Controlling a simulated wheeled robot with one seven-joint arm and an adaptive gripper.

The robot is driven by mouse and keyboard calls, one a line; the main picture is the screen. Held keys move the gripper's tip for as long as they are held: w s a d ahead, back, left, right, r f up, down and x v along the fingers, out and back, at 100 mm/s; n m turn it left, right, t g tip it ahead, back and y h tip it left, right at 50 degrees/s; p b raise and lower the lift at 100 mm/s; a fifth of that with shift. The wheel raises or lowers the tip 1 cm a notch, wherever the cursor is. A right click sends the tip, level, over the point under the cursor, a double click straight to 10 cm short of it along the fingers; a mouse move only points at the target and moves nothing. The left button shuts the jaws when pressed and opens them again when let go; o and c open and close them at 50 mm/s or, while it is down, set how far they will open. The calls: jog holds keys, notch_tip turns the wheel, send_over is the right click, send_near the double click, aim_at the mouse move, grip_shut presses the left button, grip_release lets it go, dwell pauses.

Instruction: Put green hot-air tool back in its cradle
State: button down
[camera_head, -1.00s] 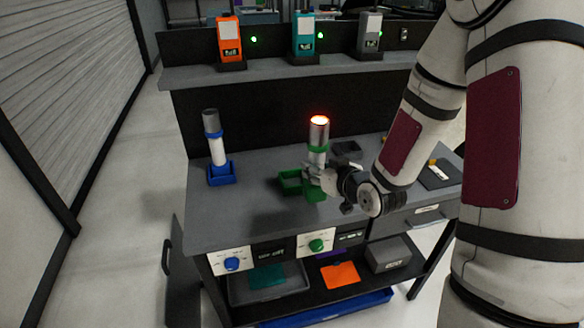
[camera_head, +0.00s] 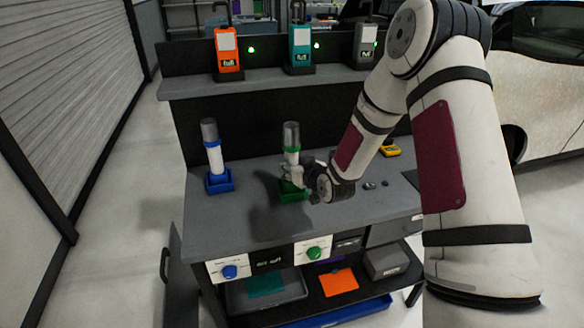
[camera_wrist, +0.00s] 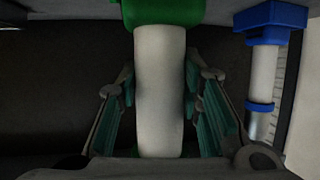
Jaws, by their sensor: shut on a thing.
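The green hot-air tool (camera_head: 291,136) stands upright, its grey metal nozzle up and a green band below it. Its lower end is at the green cradle (camera_head: 292,197) on the bench and looks to be in it, but my gripper partly hides this and full seating cannot be told. My gripper (camera_head: 294,177) is shut on the tool's pale handle; in the wrist view the teal finger pads lie on both sides of the handle (camera_wrist: 160,75). Green parts meet the handle's end at the top of that view.
A blue-banded tool (camera_head: 214,155) stands in a blue cradle (camera_head: 219,183) to the left on the bench (camera_head: 240,225). Orange (camera_head: 227,50), teal (camera_head: 301,46) and grey units stand on the shelf behind. The bench's front left is clear.

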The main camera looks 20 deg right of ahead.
jog(key=shift+f, duration=0.1)
jog(key=shift+f, duration=0.15)
jog(key=c, duration=1.1)
grip_release()
jog(key=shift+f, duration=0.1)
